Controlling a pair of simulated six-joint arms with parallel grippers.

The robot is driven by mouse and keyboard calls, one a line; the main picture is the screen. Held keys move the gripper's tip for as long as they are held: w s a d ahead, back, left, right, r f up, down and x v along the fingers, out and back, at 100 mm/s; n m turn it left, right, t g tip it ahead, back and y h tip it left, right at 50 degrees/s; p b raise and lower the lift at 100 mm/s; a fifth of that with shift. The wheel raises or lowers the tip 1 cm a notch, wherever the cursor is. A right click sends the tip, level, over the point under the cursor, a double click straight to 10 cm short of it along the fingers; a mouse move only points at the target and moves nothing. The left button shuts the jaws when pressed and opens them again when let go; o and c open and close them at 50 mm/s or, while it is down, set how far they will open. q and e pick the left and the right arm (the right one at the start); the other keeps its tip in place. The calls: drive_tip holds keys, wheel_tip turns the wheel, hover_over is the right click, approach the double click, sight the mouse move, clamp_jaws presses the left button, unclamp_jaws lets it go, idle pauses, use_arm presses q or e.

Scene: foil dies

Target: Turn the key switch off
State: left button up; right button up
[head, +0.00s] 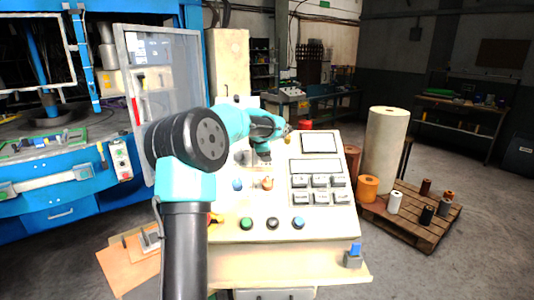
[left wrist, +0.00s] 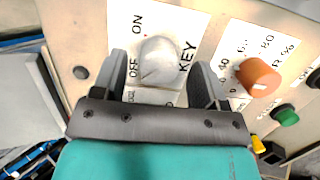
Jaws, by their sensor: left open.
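The key switch (left wrist: 161,62) shows in the left wrist view as a pale silver knob on a white label marked ON, OFF and KEY. Which mark it points to, I cannot tell for sure. My left gripper (left wrist: 163,80) is open, with one dark finger on each side of the knob; whether they touch it I cannot tell. In the head view my left gripper (head: 262,152) is over the upper left of the cream control panel (head: 330,222), and the switch cannot be made out there. My right gripper is not in view.
An orange knob (left wrist: 258,77) and a green button (left wrist: 286,113) sit close to the right finger. The panel also carries a blue knob (head: 237,184) and several grey buttons (head: 319,190). A blue machine (head: 60,190) stands left, a loaded pallet (head: 410,235) right.

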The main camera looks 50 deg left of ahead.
use_arm(q)
drive_tip(key=v, duration=1.5)
drive_tip(key=shift+r, duration=0.2)
drive_tip(key=shift+d+f, duration=0.1)
drive_tip(key=x, duration=1.5)
drive_tip(key=shift+f, duration=0.1)
drive_tip(key=shift+x, duration=1.05)
drive_tip(key=shift+m+g, duration=0.4)
drive_tip(key=shift+m, duration=1.8)
drive_tip(key=shift+s+m+g+h, duration=0.1)
drive_tip(key=shift+m+g+h, duration=0.3)
drive_tip(key=shift+m, duration=1.8)
drive_tip(key=shift+d, duration=0.1)
